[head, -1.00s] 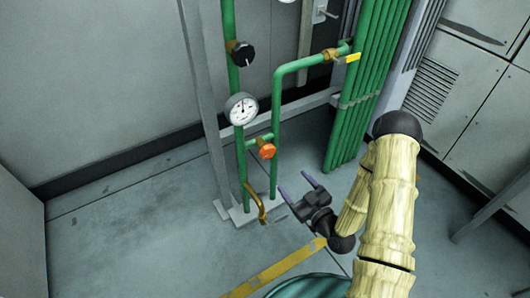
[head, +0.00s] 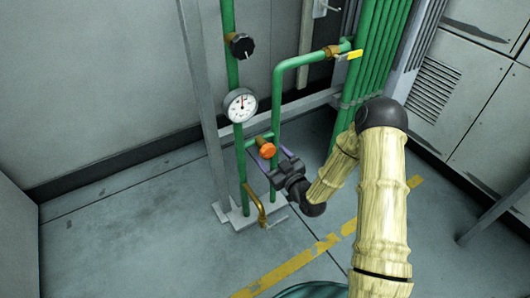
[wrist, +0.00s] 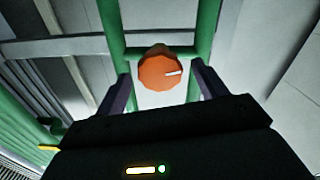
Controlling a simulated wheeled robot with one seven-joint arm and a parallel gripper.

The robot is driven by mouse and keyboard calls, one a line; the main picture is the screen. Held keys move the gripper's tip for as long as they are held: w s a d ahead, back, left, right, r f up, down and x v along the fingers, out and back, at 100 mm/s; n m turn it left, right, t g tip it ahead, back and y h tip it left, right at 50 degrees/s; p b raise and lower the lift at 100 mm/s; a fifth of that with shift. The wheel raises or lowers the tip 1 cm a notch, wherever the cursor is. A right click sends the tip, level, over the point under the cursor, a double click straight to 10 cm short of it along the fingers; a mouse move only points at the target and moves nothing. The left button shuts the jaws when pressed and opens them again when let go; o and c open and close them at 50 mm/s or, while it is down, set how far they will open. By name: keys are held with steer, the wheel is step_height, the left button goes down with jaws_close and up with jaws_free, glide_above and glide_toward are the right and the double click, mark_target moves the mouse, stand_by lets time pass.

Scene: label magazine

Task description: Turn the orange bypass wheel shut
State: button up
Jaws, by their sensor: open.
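The orange bypass wheel (head: 267,151) is a small round knob on the short green crosspipe between two upright green pipes. In the wrist view the wheel (wrist: 165,72) faces me, with a white mark pointing to the right. My gripper (head: 274,157) is close in front of the wheel, coming from the lower right. In the wrist view my gripper (wrist: 160,88) is open, with one purple finger on each side of the wheel. I see gaps between the fingers and the wheel; whether the tips reach past its face I cannot tell.
A white gauge (head: 240,105) and a black knob (head: 242,46) sit on the left green pipe. A yellow-handled valve (head: 348,54) is at the upper right. A bundle of green pipes (head: 375,60) stands to the right.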

mark_target(270, 154)
steer(key=b+x, duration=0.1)
steer(key=x, duration=0.3)
steer(key=shift+w+a, duration=0.15)
steer(key=c, duration=0.9)
steer(key=shift+a, duration=0.15)
steer(key=shift+c, duration=0.3)
